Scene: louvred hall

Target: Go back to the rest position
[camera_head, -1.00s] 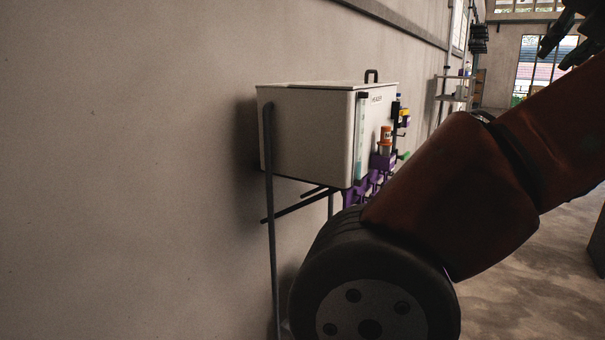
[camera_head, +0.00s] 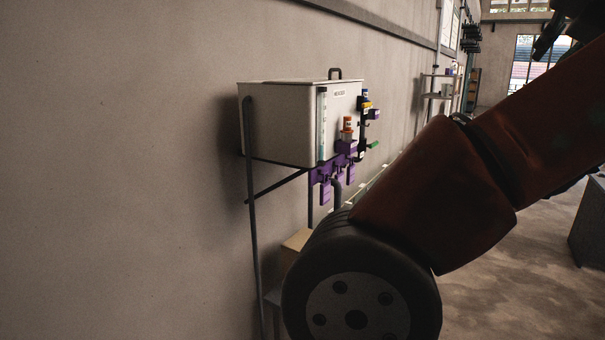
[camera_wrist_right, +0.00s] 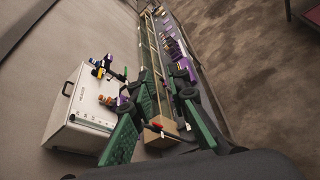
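My right arm crosses the right half of the head view and ends in my dark right gripper (camera_head: 560,32), partly cut off at the upper right corner. In the right wrist view, its two green-padded fingers (camera_wrist_right: 160,100) stand apart with a gap between them. No held thing shows between them. Part of the background shows through the gap. My left gripper is not in view.
A white lidded box (camera_head: 285,115) with a level scale stands on a dark wall bracket. Purple holders (camera_head: 325,180) and an orange-capped bottle (camera_head: 347,128) are at its right side. Shelves (camera_head: 436,90) stand further along the wall. Open floor (camera_head: 500,290) lies to the right.

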